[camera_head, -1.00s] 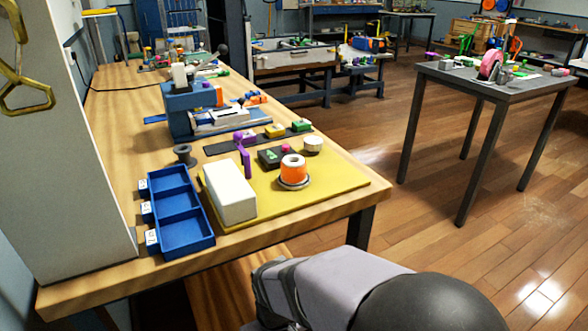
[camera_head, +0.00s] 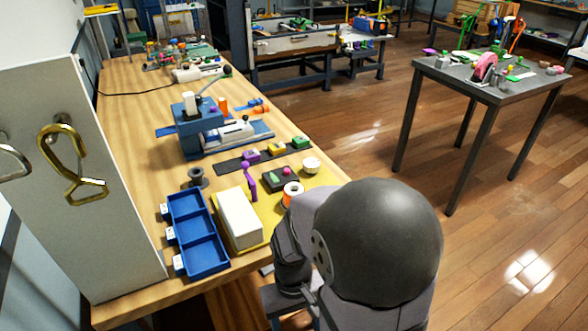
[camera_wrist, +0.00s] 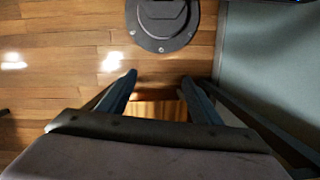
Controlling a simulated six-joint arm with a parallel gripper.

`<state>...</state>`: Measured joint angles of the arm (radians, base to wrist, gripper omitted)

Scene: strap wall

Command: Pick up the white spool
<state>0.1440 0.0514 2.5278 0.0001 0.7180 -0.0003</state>
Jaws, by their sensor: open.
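A small white round piece (camera_head: 311,166), which looks like the white spool, stands on the wooden bench at the right edge of the yellow mat (camera_head: 268,207). An orange roll with a white top (camera_head: 292,193) stands in front of it, partly hidden by my arm. A dark grey spool (camera_head: 197,178) stands behind the blue tray. My gripper (camera_wrist: 159,82) is open and empty in the wrist view, with wooden floor beyond its fingers. No spool shows there. In the head view, my arm covers the mat's front right part.
A blue tray (camera_head: 187,222) with compartments and a white box (camera_head: 240,219) stand left of my arm. A blue machine (camera_head: 197,127) stands farther back. A white panel with brass hooks (camera_head: 70,165) rises at left. Small coloured parts lie on a dark strip (camera_head: 233,164).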

